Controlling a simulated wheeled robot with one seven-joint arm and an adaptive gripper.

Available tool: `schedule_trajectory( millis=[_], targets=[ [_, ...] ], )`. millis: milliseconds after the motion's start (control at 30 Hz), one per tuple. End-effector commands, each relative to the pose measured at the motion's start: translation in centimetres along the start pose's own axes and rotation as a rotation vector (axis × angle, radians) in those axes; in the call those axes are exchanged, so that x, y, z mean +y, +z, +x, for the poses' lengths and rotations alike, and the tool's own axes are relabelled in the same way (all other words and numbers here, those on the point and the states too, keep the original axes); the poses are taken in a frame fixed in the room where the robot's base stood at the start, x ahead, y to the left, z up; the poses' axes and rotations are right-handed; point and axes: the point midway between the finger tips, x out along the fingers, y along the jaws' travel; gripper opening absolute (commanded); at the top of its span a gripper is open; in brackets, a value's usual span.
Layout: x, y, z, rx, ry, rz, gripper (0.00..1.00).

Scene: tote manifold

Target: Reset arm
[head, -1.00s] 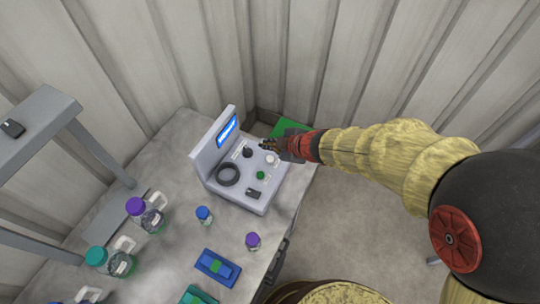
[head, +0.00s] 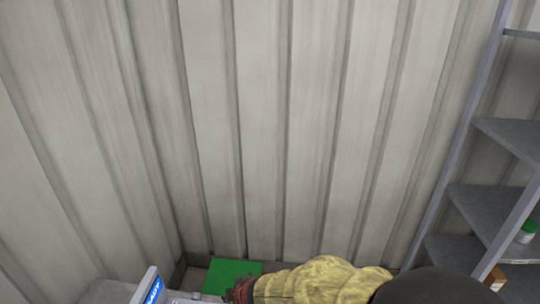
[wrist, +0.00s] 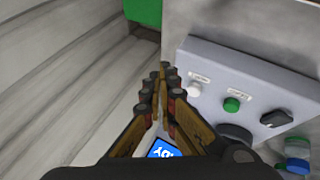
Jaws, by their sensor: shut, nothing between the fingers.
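My gripper (wrist: 163,95) shows in the wrist view with its fingers together and nothing between them. It is above and beside the grey control box, apart from its knobs as far as I can tell.
The grey control box (wrist: 255,75) has a white button (wrist: 194,90), a green button (wrist: 231,105), a black knob (wrist: 276,119) and a blue screen (wrist: 163,149). A green object (head: 232,275) lies by the corrugated wall (head: 290,120). Grey shelves (head: 500,205) stand at right.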

Motion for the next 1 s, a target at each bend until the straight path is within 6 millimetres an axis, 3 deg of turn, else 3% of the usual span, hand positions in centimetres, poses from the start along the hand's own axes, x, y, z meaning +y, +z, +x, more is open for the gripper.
schedule_trajectory(
  millis=[167,267,400,500,600,667,900,1000],
  targets=[
    [2.3,8.2,-7.1,-0.284,0.095,0.313,0.0],
    [1.9,12.1,-12.2,-0.405,0.118,0.507,0.0],
    [-0.9,16.0,-19.8,-0.526,0.116,0.804,0.0],
    [-3.9,17.2,-25.3,-0.56,0.097,1.036,0.0],
    [-6.8,16.9,-30.0,-0.535,0.081,1.255,0.0],
    [-7.7,16.5,-32.2,-0.494,0.092,1.357,0.0],
    [-6.2,17.0,-38.3,-0.34,0.274,1.518,0.0],
    [-6.2,17.6,-38.8,-0.339,0.297,1.536,0.0]
  ],
)
